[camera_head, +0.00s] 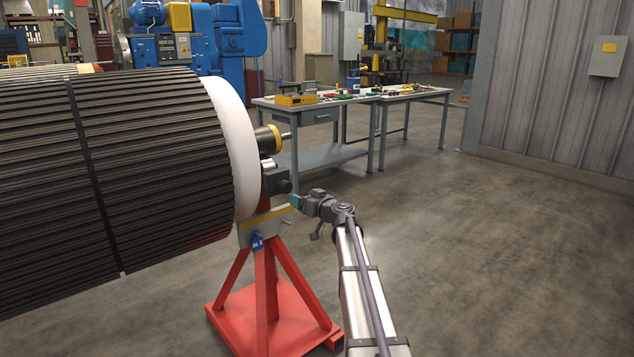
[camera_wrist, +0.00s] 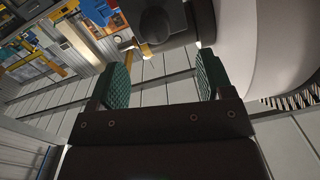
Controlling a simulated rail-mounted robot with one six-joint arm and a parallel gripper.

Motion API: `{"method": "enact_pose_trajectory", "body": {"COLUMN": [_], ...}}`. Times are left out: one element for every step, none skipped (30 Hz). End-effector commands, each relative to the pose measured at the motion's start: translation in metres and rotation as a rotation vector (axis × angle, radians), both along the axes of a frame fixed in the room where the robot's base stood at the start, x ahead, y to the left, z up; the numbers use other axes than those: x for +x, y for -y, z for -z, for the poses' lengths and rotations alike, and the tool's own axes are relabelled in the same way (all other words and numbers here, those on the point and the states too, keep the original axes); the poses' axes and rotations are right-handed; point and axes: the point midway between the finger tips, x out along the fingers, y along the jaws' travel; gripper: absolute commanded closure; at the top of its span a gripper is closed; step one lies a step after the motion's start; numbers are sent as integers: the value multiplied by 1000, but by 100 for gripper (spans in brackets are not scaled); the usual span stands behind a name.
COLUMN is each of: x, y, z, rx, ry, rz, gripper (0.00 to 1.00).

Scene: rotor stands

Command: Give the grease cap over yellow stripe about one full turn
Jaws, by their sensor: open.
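A dark round knob (camera_head: 284,187), which looks like the grease cap, sticks out of the grey bearing block (camera_head: 274,177) at the rotor's end. A yellow stripe (camera_head: 266,217) runs along the grey plate below it. My gripper (camera_head: 296,201) is just right of and slightly below the knob. In the wrist view my gripper (camera_wrist: 162,72) is open, with a green pad on each finger and nothing between them. The dark knob (camera_wrist: 155,25) shows there beyond the fingertips, apart from both pads, with a small yellow patch beside it.
The large ribbed rotor (camera_head: 150,170) with a white end ring (camera_head: 232,140) fills the left. A red stand (camera_head: 268,300) carries the block. A shaft end with a yellow ring (camera_head: 270,139) projects behind it. Workbenches (camera_head: 330,158) stand farther back. The floor to the right is clear.

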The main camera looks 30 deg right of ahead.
Motion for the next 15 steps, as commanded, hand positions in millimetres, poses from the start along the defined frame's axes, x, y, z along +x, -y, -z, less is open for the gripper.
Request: {"method": "enact_pose_trajectory", "body": {"x": [1,1,1,2,2,2,2,2,2,3,4,7,10,14,21], "y": [3,5,7,8,8,8,8,8,8,8,8,8,7,6,5], "z": [-3,-4,-4,-4,-4,-4,-4,-4,-4,-4,-4,-4,-4,-4,-4], "rx": [-30,-54,-84,-106,-124,-137,-143,-146,-146,-146,-146,-145,-145,-144,-144], "ry": [24,35,45,48,51,54,55,55,56,54,54,54,54,54,54], "rz": [22,34,46,51,54,54,53,53,52,52,52,51,51,51,50], "gripper": [27,27,27,27,27,27,27,27,27,27,27,27,27,27,27]}}
